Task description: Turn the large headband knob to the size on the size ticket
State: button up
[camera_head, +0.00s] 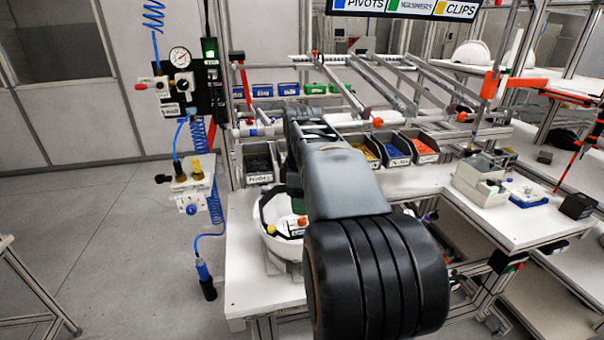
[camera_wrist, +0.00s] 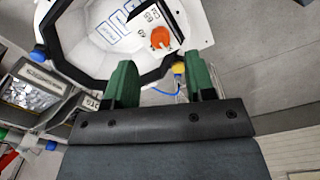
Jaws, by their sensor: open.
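A white helmet shell (camera_head: 266,228) with a dark inner band stands open side up on the workbench, partly hidden by my arm. In the wrist view the shell (camera_wrist: 200,22) fills the top. An orange knob (camera_wrist: 160,37) sits on a white panel inside it, with small dark marks around it; the knob also shows in the head view (camera_head: 302,221). Blue-outlined labels (camera_wrist: 110,31) lie left of the knob, too small to read; I cannot tell which is the size ticket. My gripper (camera_wrist: 160,64) is open, its green fingers apart and empty, with the knob beyond the gap, not touched.
Labelled bins of small parts (camera_head: 395,150) line the back of the workbench (camera_head: 240,275). A coiled blue air hose with a tool (camera_head: 205,280) hangs at the left. A grey device (camera_head: 480,180) stands on the right-hand bench.

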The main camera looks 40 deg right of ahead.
notch_tip(320, 180, up, 9)
dwell(0.3)
jog(key=shift+f, duration=0.1)
dwell(0.4)
jog(key=m+t, duration=0.1)
jog(key=m, duration=0.5)
send_over(302, 218)
jog(key=w, duration=0.2)
notch_tip(302, 218, down, 5)
jog(key=a+f+m, duration=0.1)
jog(key=a+f+m+t, duration=0.1)
jog(key=a+f, duration=0.1)
jog(key=s+a+f+m+h, duration=0.1)
jog(key=f, duration=0.1)
jog(key=shift+a+f, duration=0.1)
jog(key=shift+a, duration=0.1)
jog(key=s+a+f+t, duration=0.1)
jog(key=s+a+f, duration=0.3)
jog(key=a, duration=0.2)
jog(key=s+a+f+t, duration=0.1)
jog(key=s+a+f, duration=0.2)
jog(key=a, duration=0.4)
jog(key=shift+s+f+t+y, duration=0.3)
jog(key=shift+s+f+y, duration=0.1)
jog(key=shift+s, duration=0.15)
jog(key=shift+a+r, duration=0.25)
jog(key=shift+a, duration=0.05)
jog(key=shift+c, duration=0.2)
